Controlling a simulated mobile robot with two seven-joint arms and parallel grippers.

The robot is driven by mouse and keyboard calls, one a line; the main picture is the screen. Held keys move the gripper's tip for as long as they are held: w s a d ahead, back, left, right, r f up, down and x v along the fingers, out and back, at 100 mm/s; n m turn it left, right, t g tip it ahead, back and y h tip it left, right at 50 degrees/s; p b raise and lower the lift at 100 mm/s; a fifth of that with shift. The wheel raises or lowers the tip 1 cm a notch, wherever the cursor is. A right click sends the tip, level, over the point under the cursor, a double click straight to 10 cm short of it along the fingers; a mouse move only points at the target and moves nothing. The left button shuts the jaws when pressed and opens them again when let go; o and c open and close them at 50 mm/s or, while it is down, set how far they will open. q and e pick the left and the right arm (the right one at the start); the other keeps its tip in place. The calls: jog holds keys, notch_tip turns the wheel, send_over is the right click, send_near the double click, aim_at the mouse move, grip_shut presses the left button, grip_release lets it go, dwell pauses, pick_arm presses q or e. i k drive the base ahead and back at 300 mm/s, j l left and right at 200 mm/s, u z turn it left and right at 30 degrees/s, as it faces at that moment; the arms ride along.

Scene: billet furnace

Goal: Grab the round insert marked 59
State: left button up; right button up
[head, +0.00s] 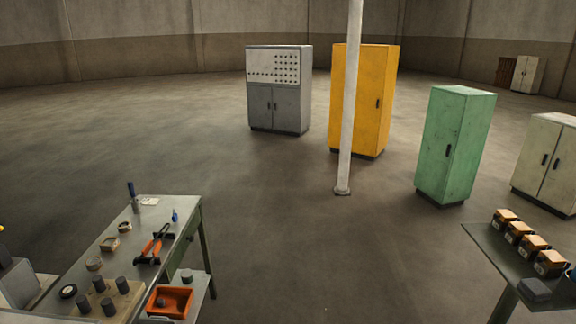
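Several dark round pieces stand on a tan board on the workbench at the lower left of the head view; one of them is a round insert (121,285). Another small dark round piece (161,302) lies in the orange bin (184,291). A grey round piece (187,275) sits on the lower shelf behind the bin. No number can be read on any of them, so I cannot tell which is marked 59. Neither of my grippers shows.
A right-hand table (483,236) bears several boxes. Cabinets and a white post (349,120) stand beyond; the middle floor is clear.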

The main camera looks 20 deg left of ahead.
aim_at(124, 227)
jog(key=i+u, duration=0.2)
jog(key=i, duration=0.6)
jog(key=i+l+u, duration=0.2)
jog(key=i, duration=0.6)
jog(key=i+u, duration=0.3)
jog(key=i, duration=0.15)
jog(key=i+l+u, duration=0.1)
jog(key=i+u, duration=0.2)
jog(key=i, duration=0.15)
jog(key=i+l+u, duration=0.3)
jog(key=i, duration=0.15)
jog(key=i+u, duration=0.1)
jog(key=u, duration=0.35)
jog(key=i+u, duration=0.15)
jog(key=u, duration=0.3)
jog(key=i+u, duration=0.15)
jog(key=u, duration=0.25)
jog(key=i+u, duration=0.1)
jog(key=u, duration=0.35)
jog(key=i+l+u, duration=0.1)
jog(key=u, duration=0.35)
jog(key=i+l+u, duration=0.25)
jog(key=u, duration=0.2)
